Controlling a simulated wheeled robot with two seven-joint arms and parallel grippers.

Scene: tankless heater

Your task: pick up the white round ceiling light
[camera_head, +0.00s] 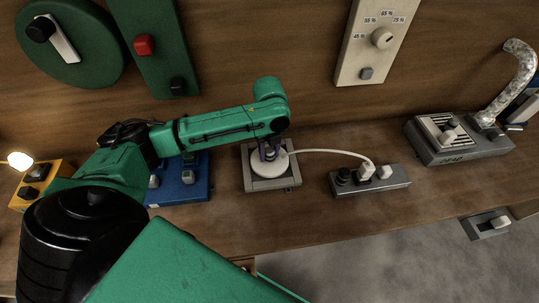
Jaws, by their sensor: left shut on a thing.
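The white round ceiling light (268,183) is a flat disc on a grey square base (291,183) near the middle of the wooden bench. My left gripper (270,155) points down at it from above and is shut on its upper middle part. The fingertips are small and partly dark, so the exact grip is hard to see. The light appears to be still within the frame of the base; I cannot tell whether it is lifted. My right gripper is not in view.
A white cord (330,152) runs right from beside the light to a grey power strip (370,181). A blue box (185,190) stands left under my arm, and a yellow box with a lit bulb (42,180) at far left. A grey device with a hose (460,145) stands right.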

